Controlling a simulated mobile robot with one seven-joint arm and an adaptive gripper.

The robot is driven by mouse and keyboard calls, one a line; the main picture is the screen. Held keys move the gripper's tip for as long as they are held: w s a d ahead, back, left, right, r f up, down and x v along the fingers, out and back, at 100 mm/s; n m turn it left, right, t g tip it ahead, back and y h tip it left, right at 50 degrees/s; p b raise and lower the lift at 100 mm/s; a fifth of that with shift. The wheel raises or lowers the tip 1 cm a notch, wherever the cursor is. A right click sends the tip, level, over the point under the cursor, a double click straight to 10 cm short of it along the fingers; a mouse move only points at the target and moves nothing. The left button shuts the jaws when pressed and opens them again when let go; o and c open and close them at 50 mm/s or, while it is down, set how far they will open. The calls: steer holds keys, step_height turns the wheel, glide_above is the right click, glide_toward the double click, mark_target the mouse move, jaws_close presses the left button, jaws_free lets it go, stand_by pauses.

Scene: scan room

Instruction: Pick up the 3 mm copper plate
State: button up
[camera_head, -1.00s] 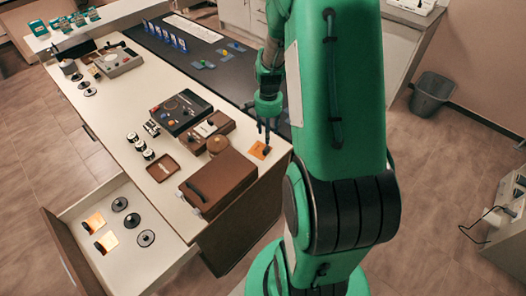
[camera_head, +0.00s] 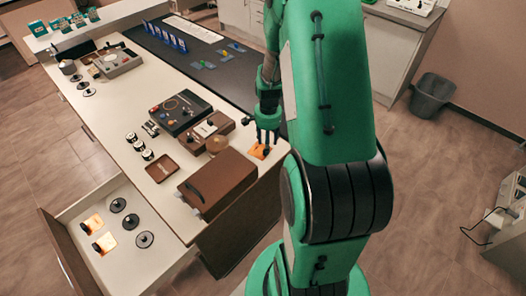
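A square orange copper plate (camera_head: 256,152) with a small dark knob lies at the near right corner of the cream table. Two similar copper plates, an upper one (camera_head: 91,224) and a lower one (camera_head: 104,244), lie in the open drawer (camera_head: 69,215), each with a dark knob. I cannot read which plate is 3 mm. My gripper (camera_head: 267,145) points down just above the table-corner plate, with its fingers apart around the knob. Whether they touch the knob is too small to tell.
A black instrument (camera_head: 180,112) and a brown tray (camera_head: 161,168) are farther left. Dark discs (camera_head: 144,240) share the drawer.

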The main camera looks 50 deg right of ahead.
mark_target(260, 148)
steer(key=shift+d+f+b, duration=0.1)
steer(key=shift+f+b, duration=0.55)
steer(key=shift+f, duration=1.75)
jaws_close()
